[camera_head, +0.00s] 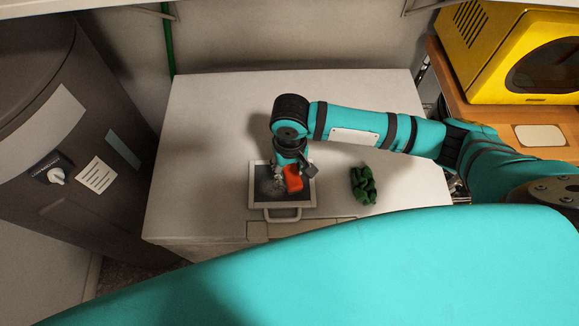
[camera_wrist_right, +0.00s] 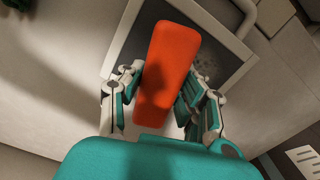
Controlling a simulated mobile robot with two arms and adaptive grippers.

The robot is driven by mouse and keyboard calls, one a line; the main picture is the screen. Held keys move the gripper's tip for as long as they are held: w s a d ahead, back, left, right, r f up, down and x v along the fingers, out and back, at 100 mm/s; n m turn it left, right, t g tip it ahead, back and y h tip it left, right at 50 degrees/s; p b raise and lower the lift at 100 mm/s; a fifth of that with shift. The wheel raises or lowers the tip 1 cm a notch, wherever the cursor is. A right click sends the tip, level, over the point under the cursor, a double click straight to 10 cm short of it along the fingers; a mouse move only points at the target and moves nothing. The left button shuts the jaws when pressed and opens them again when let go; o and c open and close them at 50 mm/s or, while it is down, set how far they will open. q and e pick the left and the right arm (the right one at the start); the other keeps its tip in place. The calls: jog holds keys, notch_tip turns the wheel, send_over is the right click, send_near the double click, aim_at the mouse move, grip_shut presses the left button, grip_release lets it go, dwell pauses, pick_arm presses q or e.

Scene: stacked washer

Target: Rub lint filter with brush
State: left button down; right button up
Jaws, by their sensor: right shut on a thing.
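The lint filter (camera_head: 262,193) lies flat on the white top of the machine, with a light frame, a dark mesh and a handle toward the front. It also shows in the right wrist view (camera_wrist_right: 216,58), with grey lint specks on the mesh. My right gripper (camera_head: 293,173) is over the filter, pointing down. In the wrist view its two fingers (camera_wrist_right: 164,92) are shut on the orange-red brush (camera_wrist_right: 168,58). The brush (camera_head: 292,181) is over the mesh; its underside is hidden, so I cannot tell whether it touches. My left gripper is not in view.
A crumpled dark green object (camera_head: 363,184) lies right of the filter on the white machine top (camera_head: 205,130). A yellow microwave (camera_head: 510,50) stands on a wooden surface at the right. A dark rounded appliance (camera_head: 75,130) stands at the left. The top's left part is clear.

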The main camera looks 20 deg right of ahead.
jog(key=shift+f, duration=0.5)
